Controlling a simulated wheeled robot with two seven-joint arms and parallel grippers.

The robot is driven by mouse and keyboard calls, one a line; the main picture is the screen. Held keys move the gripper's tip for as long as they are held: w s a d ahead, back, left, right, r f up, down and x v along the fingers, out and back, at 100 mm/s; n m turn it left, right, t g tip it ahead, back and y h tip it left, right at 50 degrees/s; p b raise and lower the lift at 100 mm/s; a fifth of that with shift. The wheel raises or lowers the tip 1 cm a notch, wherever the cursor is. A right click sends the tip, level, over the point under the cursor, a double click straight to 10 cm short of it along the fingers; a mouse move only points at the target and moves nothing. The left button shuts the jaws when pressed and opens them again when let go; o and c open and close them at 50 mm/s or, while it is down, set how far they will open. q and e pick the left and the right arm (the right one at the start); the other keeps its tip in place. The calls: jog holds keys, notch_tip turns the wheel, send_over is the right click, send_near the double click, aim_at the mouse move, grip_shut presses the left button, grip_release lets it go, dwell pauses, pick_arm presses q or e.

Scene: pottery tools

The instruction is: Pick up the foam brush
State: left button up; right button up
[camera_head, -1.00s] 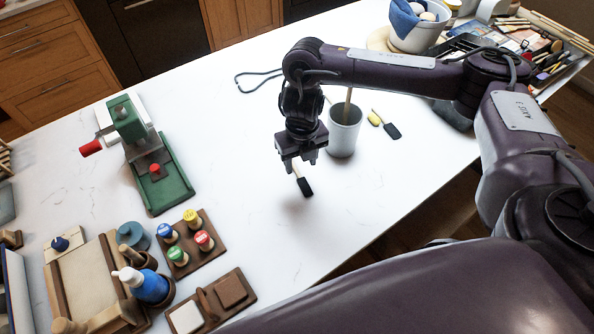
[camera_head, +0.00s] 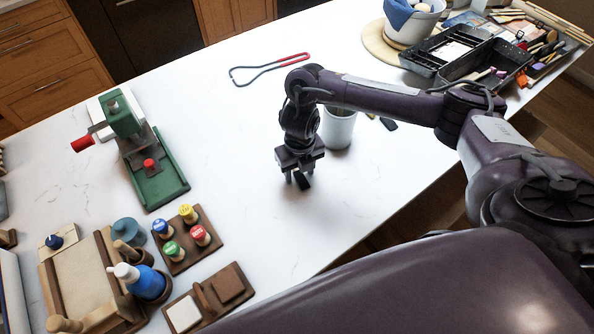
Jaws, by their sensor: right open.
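My left gripper is not in view.
A grey cup (camera_head: 338,130) stands just behind my right gripper. A red-handled wire tool (camera_head: 270,68) lies farther back. A green press (camera_head: 150,165), capped stamps (camera_head: 188,238) and a blue bottle (camera_head: 148,282) are at left. The counter between is clear.

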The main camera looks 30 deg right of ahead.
grip_shut()
jog(key=shift+r, duration=0.15)
